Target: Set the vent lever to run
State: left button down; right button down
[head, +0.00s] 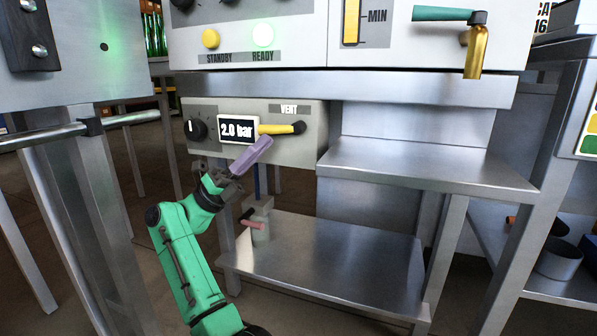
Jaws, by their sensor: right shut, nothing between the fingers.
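The vent lever (275,129) is a yellow handle on the grey vent panel (305,148), below the VENT label. It lies about level, pointing left from its dark pivot at the right. A display (237,129) reading 2.0 bar sits at its left end, and a black knob (195,129) is further left. My right gripper (262,144), on the green arm, has its purple fingers shut and empty. The fingertips are just below the lever in the picture; I cannot tell whether they touch it. My left gripper is out of view.
A steel shelf edge (350,89) overhangs the panel. A steel post and rail (60,135) stand close at left.

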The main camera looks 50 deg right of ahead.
jog(key=shift+w+r, duration=0.2)
jog(key=shift+r, duration=0.15)
dwell(0.4)
jog(key=shift+w+a+f+p, duration=0.15)
jog(key=shift+w+a+p, duration=0.05)
jog(key=shift+p, duration=0.15)
jog(key=p+v, duration=0.1)
jog(key=v, duration=0.6)
jog(key=shift+s+f+p, duration=0.15)
jog(key=shift+p, duration=0.15)
jog(key=shift+d, duration=0.1)
